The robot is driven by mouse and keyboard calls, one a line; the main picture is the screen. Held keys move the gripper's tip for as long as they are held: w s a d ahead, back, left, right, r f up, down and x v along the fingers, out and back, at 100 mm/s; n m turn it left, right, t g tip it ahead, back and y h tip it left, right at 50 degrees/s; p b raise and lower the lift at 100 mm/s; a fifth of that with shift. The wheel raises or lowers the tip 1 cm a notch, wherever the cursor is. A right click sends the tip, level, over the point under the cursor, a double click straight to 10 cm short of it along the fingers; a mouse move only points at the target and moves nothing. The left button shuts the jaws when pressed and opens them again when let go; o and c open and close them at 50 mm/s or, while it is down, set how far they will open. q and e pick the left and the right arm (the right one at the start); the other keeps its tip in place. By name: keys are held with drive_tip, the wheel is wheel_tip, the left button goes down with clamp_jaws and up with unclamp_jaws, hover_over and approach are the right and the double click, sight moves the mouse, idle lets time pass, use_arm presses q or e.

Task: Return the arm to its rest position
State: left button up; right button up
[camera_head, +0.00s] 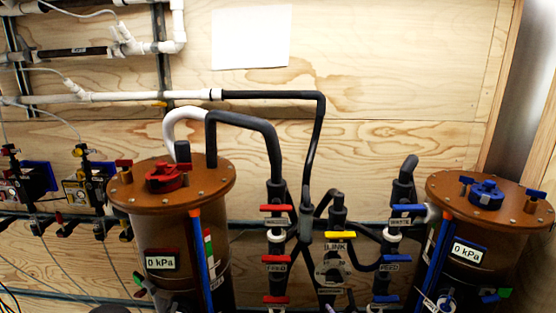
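Neither of my arms nor grippers can be made out in the head view. Two brown filter tanks stand before a plywood wall. The left tank (171,232) has a red knob (166,177) on its lid and a gauge (162,262) reading 0 kPa. The right tank (488,222) has a blue knob (486,193) on its lid and a gauge (467,252) also reading 0 kPa. Both tanks' lower parts are cut off by the frame.
Between the tanks are black pipes with red valve handles (276,267), a yellow handle (340,235) and blue handles (407,208). A white pipe (150,97) runs along the wall. Small valves and instruments (85,185) stand at left. A blank white sheet (251,36) hangs above.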

drive_tip(key=s+a+f+n+g+p, duration=0.2)
drive_tip(key=s+f+n+g, duration=0.3)
drive_tip(key=f, duration=0.7)
drive_tip(key=s+a+f+n+g+y+p, duration=0.1)
drive_tip(key=s+a+f+n+g, duration=0.1)
drive_tip(key=s+f, duration=0.5)
drive_tip(key=s+a+f+n+g+y+p, duration=0.1)
drive_tip(key=s+f+g, duration=0.4)
drive_tip(key=s, duration=0.9)
wheel_tip(320, 180, down, 2)
drive_tip(key=shift+s+a+f+n+y+p, duration=0.1)
drive_tip(key=shift+s+a+n+y+p, duration=0.2)
drive_tip(key=shift+a+n, duration=0.5)
